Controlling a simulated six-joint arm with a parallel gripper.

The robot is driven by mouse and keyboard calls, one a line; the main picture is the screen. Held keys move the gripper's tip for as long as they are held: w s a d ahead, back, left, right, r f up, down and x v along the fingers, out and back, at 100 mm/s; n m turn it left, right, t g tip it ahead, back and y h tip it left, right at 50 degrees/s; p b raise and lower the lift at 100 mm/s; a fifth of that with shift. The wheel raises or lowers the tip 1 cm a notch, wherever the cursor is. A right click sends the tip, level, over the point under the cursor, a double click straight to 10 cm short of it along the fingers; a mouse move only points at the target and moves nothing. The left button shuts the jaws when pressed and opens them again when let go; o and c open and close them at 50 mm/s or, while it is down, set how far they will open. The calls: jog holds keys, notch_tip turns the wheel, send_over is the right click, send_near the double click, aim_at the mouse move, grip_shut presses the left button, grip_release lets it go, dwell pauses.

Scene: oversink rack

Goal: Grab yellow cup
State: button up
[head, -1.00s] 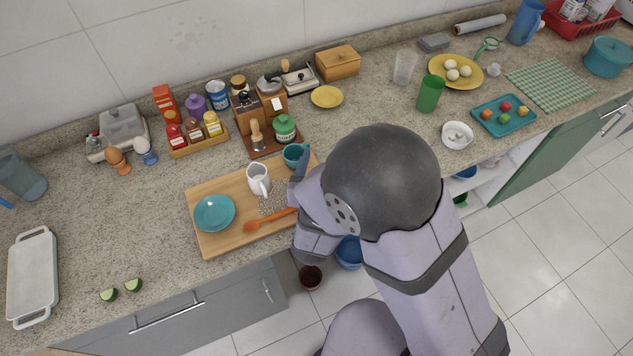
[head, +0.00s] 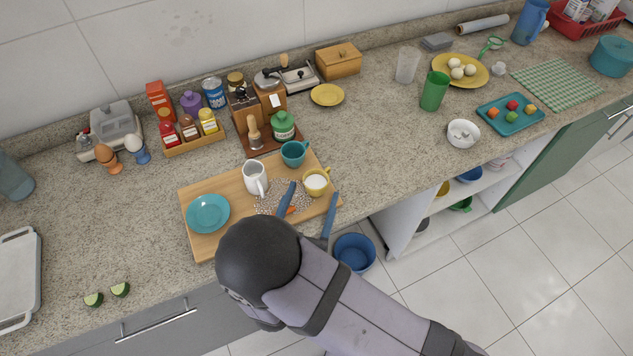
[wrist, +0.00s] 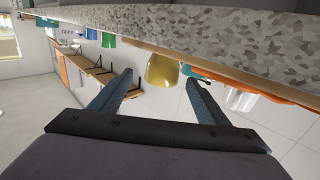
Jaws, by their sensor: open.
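The yellow cup (head: 316,181), with pale contents, stands upright at the right end of the wooden cutting board (head: 222,183). My gripper (head: 312,192) is open and empty. Its two blue fingers reach towards the cup from the counter's front side, one on each side of it in the picture. In the wrist view, where the scene appears upside down, the yellow cup (wrist: 162,69) shows between and just beyond the fingertips (wrist: 159,80). I cannot tell whether either finger touches it.
A teal cup (head: 294,154) stands just behind the yellow cup. A white pitcher (head: 254,177) and teal plate (head: 208,213) are to the left on the board. An orange spoon (wrist: 240,84) shows in the wrist view. The counter right of the board is clear.

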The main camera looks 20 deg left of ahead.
aim_at(316, 182)
jog(key=shift+w+a+f+p, duration=0.15)
jog(key=shift+w+p, duration=0.5)
jog(key=shift+w, duration=0.7)
jog(key=shift+w+a+f+p, duration=0.15)
jog(key=shift+w+p, duration=0.5)
jog(key=shift+w, duration=0.65)
jog(key=shift+r, duration=0.1)
jog(key=c, duration=1.2)
jog(key=shift+a+r, duration=0.1)
jog(key=shift+r, duration=0.05)
jog(key=shift+r+b, duration=0.85)
jog(key=shift+r, duration=3.9)
jog(key=shift+r, duration=0.1)
